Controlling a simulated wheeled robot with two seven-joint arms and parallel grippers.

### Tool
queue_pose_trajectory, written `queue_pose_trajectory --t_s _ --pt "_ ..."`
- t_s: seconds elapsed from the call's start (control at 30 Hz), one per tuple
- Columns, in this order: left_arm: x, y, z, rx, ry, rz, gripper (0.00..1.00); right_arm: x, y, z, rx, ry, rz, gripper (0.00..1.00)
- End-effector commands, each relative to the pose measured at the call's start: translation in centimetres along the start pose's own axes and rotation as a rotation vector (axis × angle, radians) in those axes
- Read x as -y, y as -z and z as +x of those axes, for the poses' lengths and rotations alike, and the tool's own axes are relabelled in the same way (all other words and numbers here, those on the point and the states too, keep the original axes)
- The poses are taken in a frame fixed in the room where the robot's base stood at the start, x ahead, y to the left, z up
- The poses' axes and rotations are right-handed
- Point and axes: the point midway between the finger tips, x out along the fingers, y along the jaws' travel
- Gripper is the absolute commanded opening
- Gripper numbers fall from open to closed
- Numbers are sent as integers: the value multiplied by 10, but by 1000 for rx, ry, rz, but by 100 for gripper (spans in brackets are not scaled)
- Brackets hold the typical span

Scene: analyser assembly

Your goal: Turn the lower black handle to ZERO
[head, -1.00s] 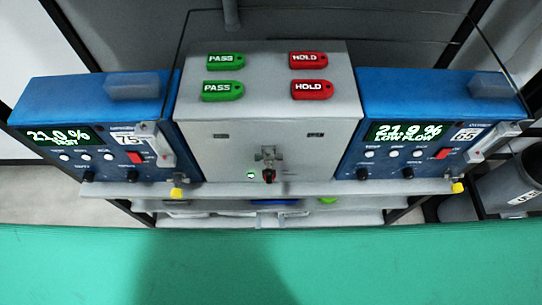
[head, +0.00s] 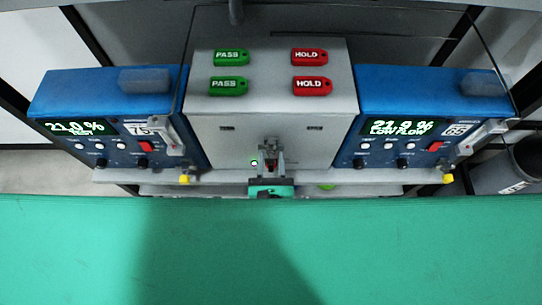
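The valve (head: 268,146) is on the front of the grey centre box, and only its upper metal part shows. My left gripper (head: 270,168) is in front of the valve's lower part, with its teal and dark body just below. It hides the dark handle there, so I cannot see which way the handle points or whether the fingers touch it. I cannot tell if the fingers are open or shut. My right gripper is not in view.
Blue analysers stand left (head: 100,110) and right (head: 420,115) of the grey box (head: 270,115), on a pale shelf (head: 225,178). Green PASS tags (head: 229,86) and red HOLD tags (head: 312,87) lie on the box's top. A grey bin (head: 505,170) is at far right. The front green surface is clear.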

Motion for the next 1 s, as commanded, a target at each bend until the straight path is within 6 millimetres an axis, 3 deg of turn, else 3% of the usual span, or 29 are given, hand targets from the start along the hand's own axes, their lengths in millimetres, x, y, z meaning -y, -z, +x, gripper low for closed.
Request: queue_pose_trajectory --t_s 0.27,0.43,0.67,1.0 --pt "0 0 1 0 0 0 34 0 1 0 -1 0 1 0" --pt "0 0 1 0 0 0 1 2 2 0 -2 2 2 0" --pt "-2 0 1 0 -1 33 0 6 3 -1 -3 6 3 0" --pt "-12 -3 1 0 -2 328 0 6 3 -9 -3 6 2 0"
